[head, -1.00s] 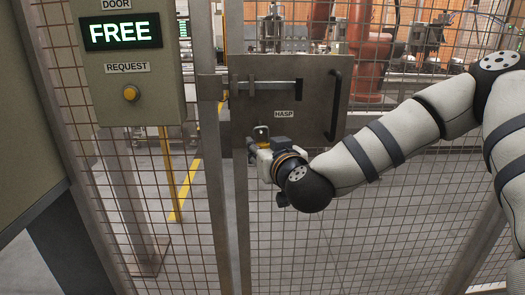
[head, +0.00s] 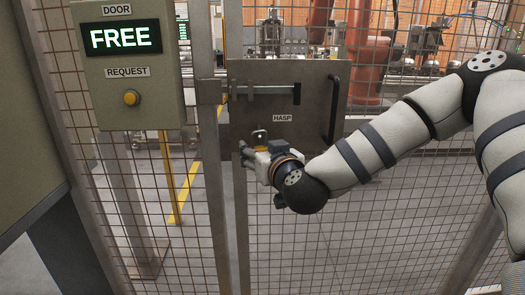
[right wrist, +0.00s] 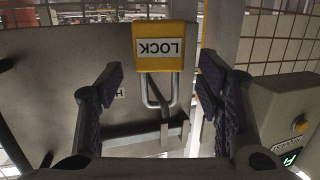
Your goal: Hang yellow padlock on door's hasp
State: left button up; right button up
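The yellow padlock (right wrist: 165,48), labelled LOCK, shows upside down in the right wrist view, its silver shackle pointing down the picture. In the head view its yellow body (head: 261,149) is partly hidden by my right gripper. The shackle overlaps a thin metal piece at the door's hasp (right wrist: 165,128); I cannot tell whether it passes around it. My right gripper (right wrist: 160,85) is open, its dark fingers on either side of the padlock with gaps on both sides. The hasp plate (head: 300,100) is on the mesh door. My left gripper is not in view.
A sliding bolt (head: 265,89) crosses the top of the plate, and a dark door handle (head: 333,110) stands at its right. The request box (head: 128,80), reading FREE, is left of the door. Mesh fence surrounds the door; machinery stands behind it.

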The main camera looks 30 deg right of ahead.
jog(key=v, duration=0.8)
jog(key=s+a+f+n+g+y, duration=0.1)
jog(key=s+a+f+g+y, duration=0.2)
jog(key=f, duration=0.5)
jog(key=s+a+f+n+g, duration=0.15)
jog(key=s+f, duration=0.25)
jog(key=f, duration=0.5)
jog(key=s+a+f+g+y, duration=0.2)
jog(key=s+a+f+g, duration=0.15)
jog(key=f, duration=0.45)
jog(key=s+f+g, duration=0.3)
jog(key=s+f, duration=0.1)
jog(key=s, duration=0.5)
jog(key=s+f+g, duration=0.3)
jog(key=s+f, duration=0.1)
jog(key=s, duration=0.6)
jog(key=s+f+g, duration=0.4)
jog(key=s, duration=0.6)
jog(key=shift+a, duration=0.45)
jog(key=shift+n, duration=0.25)
